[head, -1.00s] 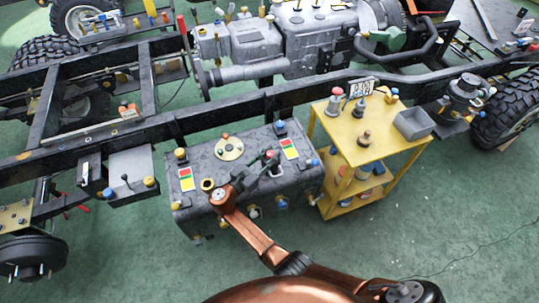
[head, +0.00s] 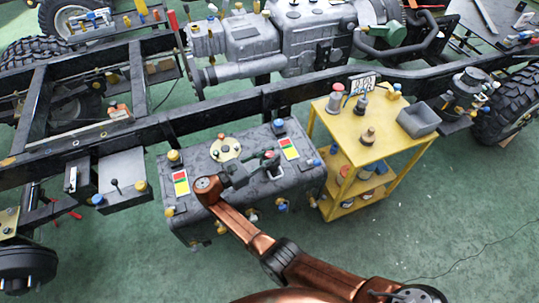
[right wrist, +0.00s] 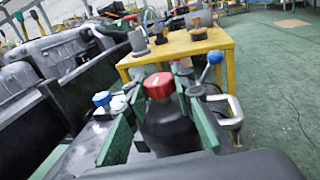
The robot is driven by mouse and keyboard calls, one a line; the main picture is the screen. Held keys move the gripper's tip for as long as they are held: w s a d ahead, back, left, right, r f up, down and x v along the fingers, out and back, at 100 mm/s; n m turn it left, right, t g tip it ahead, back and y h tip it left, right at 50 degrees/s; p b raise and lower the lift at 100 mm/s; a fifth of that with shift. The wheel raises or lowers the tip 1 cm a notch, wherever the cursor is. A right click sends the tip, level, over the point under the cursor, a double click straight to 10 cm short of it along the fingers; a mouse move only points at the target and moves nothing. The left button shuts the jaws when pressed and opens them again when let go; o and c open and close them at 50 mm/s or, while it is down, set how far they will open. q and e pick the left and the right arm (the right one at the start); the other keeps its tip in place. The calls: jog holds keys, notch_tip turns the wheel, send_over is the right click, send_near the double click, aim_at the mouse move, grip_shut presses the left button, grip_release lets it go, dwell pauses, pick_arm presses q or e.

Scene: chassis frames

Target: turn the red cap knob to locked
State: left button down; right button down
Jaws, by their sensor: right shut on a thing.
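The red cap knob (right wrist: 158,86) is a red cap on a dark, rounded body in the right wrist view. A small pale mark shows on its top; I cannot read whether it points to locked. My right gripper (right wrist: 150,112) has its green fingers on both sides of the knob, shut on it. In the head view the right gripper (head: 265,162) reaches in over the top of the grey tank (head: 215,215), and its fingers mostly cover the knob. My left gripper is not in view.
A blue ball-topped lever (right wrist: 215,57) and a bent metal handle (right wrist: 235,115) stand right of the gripper. A blue-capped fitting (right wrist: 102,99) is to its left. A yellow cart (head: 395,146) with several items stands close by. The dark chassis rail (head: 225,108) runs behind the tank.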

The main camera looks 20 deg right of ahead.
aim_at(266, 157)
jog(key=c, duration=1.6)
grip_release()
jog(key=shift+a, duration=0.1)
jog(key=v, duration=0.7)
jog(key=shift+a, duration=0.15)
